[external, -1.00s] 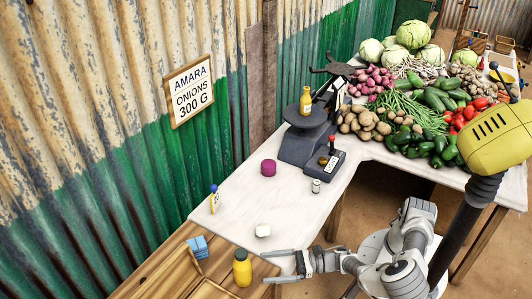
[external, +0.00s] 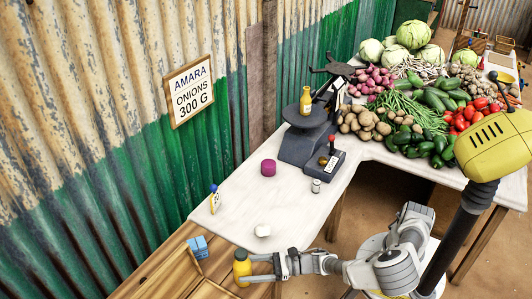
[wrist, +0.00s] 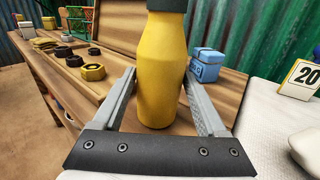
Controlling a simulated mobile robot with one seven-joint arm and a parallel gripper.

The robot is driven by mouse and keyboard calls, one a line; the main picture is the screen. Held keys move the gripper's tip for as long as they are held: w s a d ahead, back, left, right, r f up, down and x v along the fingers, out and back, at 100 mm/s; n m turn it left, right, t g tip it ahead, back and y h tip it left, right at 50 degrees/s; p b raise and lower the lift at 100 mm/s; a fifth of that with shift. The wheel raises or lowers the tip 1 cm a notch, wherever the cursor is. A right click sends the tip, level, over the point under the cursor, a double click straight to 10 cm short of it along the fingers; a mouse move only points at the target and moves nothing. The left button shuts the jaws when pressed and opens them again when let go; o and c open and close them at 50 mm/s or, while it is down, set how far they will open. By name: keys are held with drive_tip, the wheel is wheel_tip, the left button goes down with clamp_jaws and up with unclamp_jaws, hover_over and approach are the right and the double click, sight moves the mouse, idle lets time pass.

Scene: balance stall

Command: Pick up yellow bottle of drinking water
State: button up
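The yellow bottle (external: 242,268) with a dark cap stands upright on the wooden surface at the near end of the counter. In the wrist view the yellow bottle (wrist: 160,75) stands between the two fingers, its top cut off by the frame edge. My gripper (external: 248,268) is level with the bottle and open around it. In the wrist view my gripper (wrist: 162,88) shows a small gap between each finger and the bottle.
A blue box (external: 197,247) stands just behind the bottle, also seen in the wrist view (wrist: 206,64). Dark and brass weights (wrist: 92,71) lie on the wood.

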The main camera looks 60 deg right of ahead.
clamp_jaws()
